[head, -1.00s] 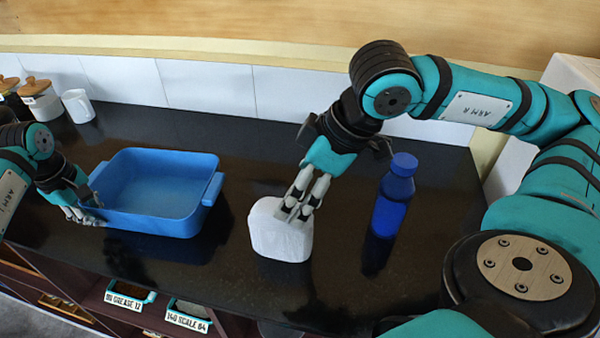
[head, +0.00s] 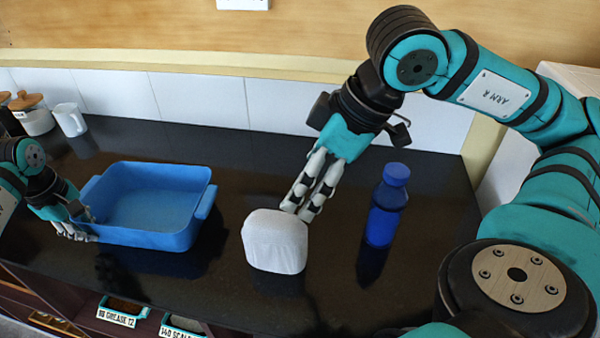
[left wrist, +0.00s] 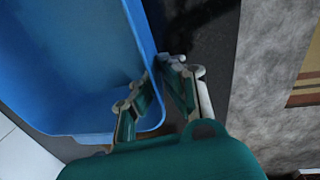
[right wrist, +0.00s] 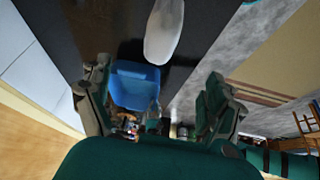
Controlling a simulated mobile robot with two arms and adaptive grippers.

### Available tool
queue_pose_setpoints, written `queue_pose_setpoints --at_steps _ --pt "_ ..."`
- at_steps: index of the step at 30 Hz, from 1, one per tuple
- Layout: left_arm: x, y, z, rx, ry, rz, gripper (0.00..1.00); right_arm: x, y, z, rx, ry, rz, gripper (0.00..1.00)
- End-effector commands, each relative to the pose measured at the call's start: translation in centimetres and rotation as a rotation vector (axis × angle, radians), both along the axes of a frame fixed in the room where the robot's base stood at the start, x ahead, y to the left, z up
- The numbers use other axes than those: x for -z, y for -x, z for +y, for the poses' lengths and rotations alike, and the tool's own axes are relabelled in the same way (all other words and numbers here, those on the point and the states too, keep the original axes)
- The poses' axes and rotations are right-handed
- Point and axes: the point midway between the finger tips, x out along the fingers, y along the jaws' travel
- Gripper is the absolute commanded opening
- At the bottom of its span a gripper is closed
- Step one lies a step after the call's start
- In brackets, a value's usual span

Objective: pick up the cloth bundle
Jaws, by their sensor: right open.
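The cloth bundle (head: 275,241) is a white, rounded block on the black counter, right of the blue tray. In the right wrist view it shows at the top (right wrist: 163,32), cut by the frame edge. My right gripper (head: 302,203) is open and empty, with its fingers by the upper right edge of the bundle. The right wrist view shows its fingers wide apart (right wrist: 152,82), with the bundle not between them. My left gripper (head: 84,226) is at the tray's left front corner. In the left wrist view its fingers (left wrist: 161,78) close on the tray wall.
The blue tray (head: 150,235) has a handle at its right. A blue bottle (head: 386,207) stands close to the right of the bundle. A white mug (head: 70,120) and lidded jars (head: 32,115) stand at the back left. The counter's front edge runs above labelled bins (head: 122,310).

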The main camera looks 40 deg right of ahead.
Motion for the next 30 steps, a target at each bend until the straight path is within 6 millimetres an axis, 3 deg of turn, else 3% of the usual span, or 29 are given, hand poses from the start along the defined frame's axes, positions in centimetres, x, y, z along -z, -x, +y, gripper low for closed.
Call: queue_pose_setpoints --at_steps 8,21,30 --pt "0.0 0.0 0.0 0.000 0.001 -0.001 0.00 0.1 -0.9 0.3 0.337 -0.136 0.133 0.90" --pt "0.0 0.0 0.0 0.000 0.001 -0.001 0.00 0.5 -2.9 1.2 1.220 -0.363 0.427 0.90" --pt "-0.1 0.0 0.0 0.000 0.001 -0.001 0.00 0.6 -4.1 2.0 1.852 -0.446 0.541 0.90"
